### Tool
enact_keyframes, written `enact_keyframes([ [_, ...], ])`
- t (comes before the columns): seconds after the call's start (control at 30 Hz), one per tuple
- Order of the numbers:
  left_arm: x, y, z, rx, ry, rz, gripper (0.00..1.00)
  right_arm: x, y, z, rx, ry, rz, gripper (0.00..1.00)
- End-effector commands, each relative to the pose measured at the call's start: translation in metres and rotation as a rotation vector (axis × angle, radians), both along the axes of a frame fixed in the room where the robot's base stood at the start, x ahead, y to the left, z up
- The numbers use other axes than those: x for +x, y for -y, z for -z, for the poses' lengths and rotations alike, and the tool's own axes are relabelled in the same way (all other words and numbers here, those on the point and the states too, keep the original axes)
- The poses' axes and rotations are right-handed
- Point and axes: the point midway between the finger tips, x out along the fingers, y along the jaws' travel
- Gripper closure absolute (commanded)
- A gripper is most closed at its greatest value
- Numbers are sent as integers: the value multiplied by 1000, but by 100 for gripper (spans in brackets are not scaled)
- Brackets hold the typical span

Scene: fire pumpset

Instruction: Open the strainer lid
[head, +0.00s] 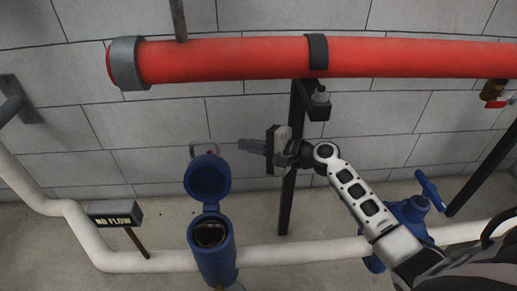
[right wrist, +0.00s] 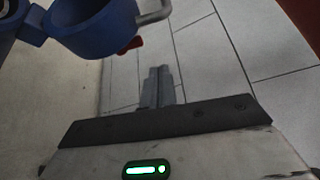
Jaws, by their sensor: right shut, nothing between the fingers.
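The blue strainer (head: 212,262) stands on the white pipe in the head view, left of centre. Its blue round lid (head: 207,178) is swung up on its hinge, and the dark mouth of the body is exposed. In the right wrist view the blue lid (right wrist: 95,22) shows at the top left, with a grey handle (right wrist: 154,12) beside it. My right gripper (head: 243,146) is to the right of the raised lid and apart from it. Its fingers are shut together and empty, also in the right wrist view (right wrist: 158,72). My left gripper is not in view.
A thick red pipe (head: 230,60) runs across above the gripper. A dark post (head: 289,185) stands behind my right arm. A "NO FLOW" sign (head: 114,214) is at the left, and a blue valve (head: 410,210) is at the right.

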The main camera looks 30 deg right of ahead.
Motion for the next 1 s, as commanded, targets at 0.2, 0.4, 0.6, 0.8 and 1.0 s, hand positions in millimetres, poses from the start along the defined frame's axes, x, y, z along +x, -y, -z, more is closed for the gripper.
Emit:
enact_keyframes([
  [0.2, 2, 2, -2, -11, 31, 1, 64, 32, -25, 7, 2, 1, 0, 100],
  [0.4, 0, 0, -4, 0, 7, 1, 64, 19, -40, 0, -3, 0, -1, 100],
  [0.6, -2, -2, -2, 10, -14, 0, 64, 6, -49, -4, -1, 0, 0, 100],
  [0.8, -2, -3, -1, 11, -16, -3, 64, 4, -50, -4, -2, 0, 1, 100],
  [1.0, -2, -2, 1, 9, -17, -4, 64, 4, -51, -4, -2, 2, -1, 100],
])
